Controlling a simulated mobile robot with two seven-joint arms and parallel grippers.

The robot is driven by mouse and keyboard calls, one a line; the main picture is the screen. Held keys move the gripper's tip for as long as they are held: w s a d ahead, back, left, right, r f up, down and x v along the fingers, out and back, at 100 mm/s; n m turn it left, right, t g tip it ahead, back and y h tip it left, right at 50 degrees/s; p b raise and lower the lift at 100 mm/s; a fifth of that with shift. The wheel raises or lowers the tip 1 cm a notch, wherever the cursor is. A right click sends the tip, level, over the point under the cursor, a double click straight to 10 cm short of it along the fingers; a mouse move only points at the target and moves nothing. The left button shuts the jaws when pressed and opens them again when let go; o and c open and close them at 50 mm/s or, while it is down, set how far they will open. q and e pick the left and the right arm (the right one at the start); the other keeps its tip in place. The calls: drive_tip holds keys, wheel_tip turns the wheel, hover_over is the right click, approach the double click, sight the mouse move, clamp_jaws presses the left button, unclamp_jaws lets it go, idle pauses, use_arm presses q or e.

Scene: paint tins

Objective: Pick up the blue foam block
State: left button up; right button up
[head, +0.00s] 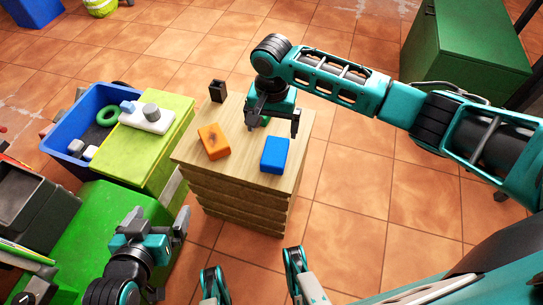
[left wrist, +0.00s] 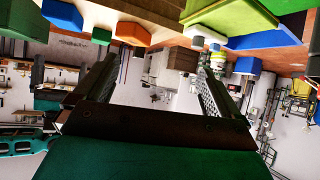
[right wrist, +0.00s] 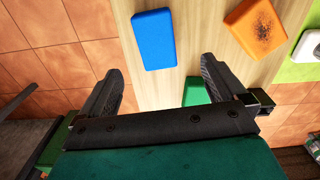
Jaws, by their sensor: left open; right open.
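The blue foam block (head: 275,154) lies on the wooden stack top (head: 242,172), near its front right edge. My right gripper (head: 273,127) is open and empty above the stack, just behind the block in the head view. In the right wrist view the blue block (right wrist: 154,38) lies beyond the open fingertips (right wrist: 160,72), not between them. It also shows in the left wrist view (left wrist: 62,14), at the upper left. My left gripper (head: 157,222) is open and empty, low at the left over the green box, apart from the stack.
An orange block (head: 213,141) with a dark patch lies left of the blue one. A small green block (right wrist: 195,92) lies partly behind the right gripper's finger. A dark block (head: 217,91) stands at the back corner. A blue crate (head: 62,134) and yellow-green box (head: 165,150) are left.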

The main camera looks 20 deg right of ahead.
drive_tip(key=b, duration=0.2)
hover_over(275, 151)
drive_tip(key=f, duration=0.5)
drive_tip(key=shift+a+f, duration=0.15)
drive_tip(key=shift+a, duration=0.15)
drive_tip(key=shift+f, duration=0.7)
drive_tip(key=f+b, duration=0.2)
drive_tip(key=f, duration=0.1)
drive_tip(key=f+b, duration=0.1)
drive_tip(key=shift+d+f, duration=0.25)
drive_tip(key=shift+d, duration=0.1)
use_arm(q)
drive_tip(key=f, duration=0.1)
drive_tip(key=d+f, duration=0.1)
drive_tip(key=f, duration=0.1)
drive_tip(key=shift+w+d+f, duration=0.1)
drive_tip(key=shift+w+f, duration=0.1)
use_arm(e)
drive_tip(key=c, duration=1)
